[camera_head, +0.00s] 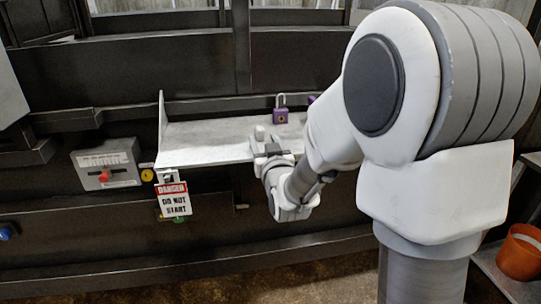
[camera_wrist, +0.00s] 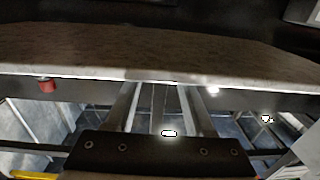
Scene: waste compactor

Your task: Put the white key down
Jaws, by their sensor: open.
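My gripper (camera_head: 268,146) is at the front edge of the pale metal shelf (camera_head: 205,138) in the head view. In the wrist view its two fingers (camera_wrist: 163,92) stand apart, pointing at the shelf's long edge (camera_wrist: 150,62), with no object clearly held between them. I cannot make out the white key for certain in either view. A small white patch (camera_wrist: 168,133) shows near the gripper's base and another small white shape (camera_wrist: 266,119) lies to the right; I cannot tell what either is.
A purple padlock (camera_head: 281,113) stands at the back of the shelf, with another purple thing (camera_head: 311,99) partly hidden by my arm. A danger tag (camera_head: 173,199) hangs below the shelf's left end. A grey box with a red switch (camera_head: 104,176) is at left; an orange bucket (camera_head: 520,254) at right.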

